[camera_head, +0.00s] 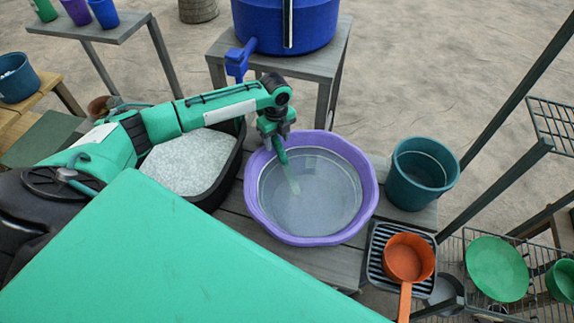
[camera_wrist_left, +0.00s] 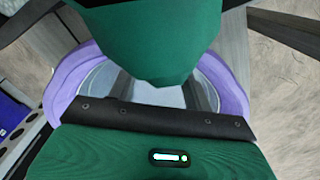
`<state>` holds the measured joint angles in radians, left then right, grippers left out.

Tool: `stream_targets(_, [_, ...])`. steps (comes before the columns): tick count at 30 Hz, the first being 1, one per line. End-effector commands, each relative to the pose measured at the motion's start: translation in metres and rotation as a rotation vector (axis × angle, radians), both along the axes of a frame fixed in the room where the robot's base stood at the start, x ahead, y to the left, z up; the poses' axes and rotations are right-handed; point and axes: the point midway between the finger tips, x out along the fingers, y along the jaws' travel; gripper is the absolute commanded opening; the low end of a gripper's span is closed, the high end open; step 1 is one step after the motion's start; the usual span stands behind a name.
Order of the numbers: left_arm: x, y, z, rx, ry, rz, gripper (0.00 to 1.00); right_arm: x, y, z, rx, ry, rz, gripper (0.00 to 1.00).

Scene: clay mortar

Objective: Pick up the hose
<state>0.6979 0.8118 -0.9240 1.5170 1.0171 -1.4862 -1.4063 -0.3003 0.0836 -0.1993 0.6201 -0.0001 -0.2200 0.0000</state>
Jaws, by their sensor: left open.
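My left gripper (camera_head: 277,128) is open over the upper left part of a purple basin (camera_head: 367,185) of clear water. A narrow green piece (camera_head: 283,153) hangs below it and dips into the water, where its lower end looks paler. I cannot tell whether this piece is the hose or part of my gripper. No other hose can be made out. In the left wrist view, a broad green tapered shape covers the top middle and hides the centre of the basin (camera_wrist_left: 232,92). My right gripper is not in view.
A black tub of pale grains (camera_head: 190,160) stands left of the basin, close under my left arm. A teal bucket (camera_head: 422,178) stands to the right. An orange dipper (camera_head: 405,260) rests on a rack at the lower right. A blue barrel with a tap (camera_head: 238,62) stands behind.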

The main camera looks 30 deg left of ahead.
Motion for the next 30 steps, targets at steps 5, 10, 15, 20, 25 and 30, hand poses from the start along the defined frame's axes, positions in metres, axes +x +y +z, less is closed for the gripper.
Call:
stream_targets(5, [0.0,0.0,-0.002,0.0,0.0,-0.001,0.51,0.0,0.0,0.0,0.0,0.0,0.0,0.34])
stream_targets(10, [0.0,0.0,-0.002,0.0,0.0,0.0,0.27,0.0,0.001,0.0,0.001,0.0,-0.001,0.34])
stream_targets(15, [0.0,0.0,-0.001,0.0,-0.001,0.0,0.04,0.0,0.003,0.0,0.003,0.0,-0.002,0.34])
stream_targets(20, [0.0,0.0,-0.001,0.0,-0.001,0.0,0.04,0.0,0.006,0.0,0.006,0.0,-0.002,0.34])
stream_targets(25, [0.001,0.0,0.003,-0.001,-0.003,0.0,0.04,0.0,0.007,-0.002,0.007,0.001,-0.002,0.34])
stream_targets(30, [0.001,0.0,0.02,-0.001,-0.005,-0.001,0.04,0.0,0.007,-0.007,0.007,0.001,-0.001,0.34])
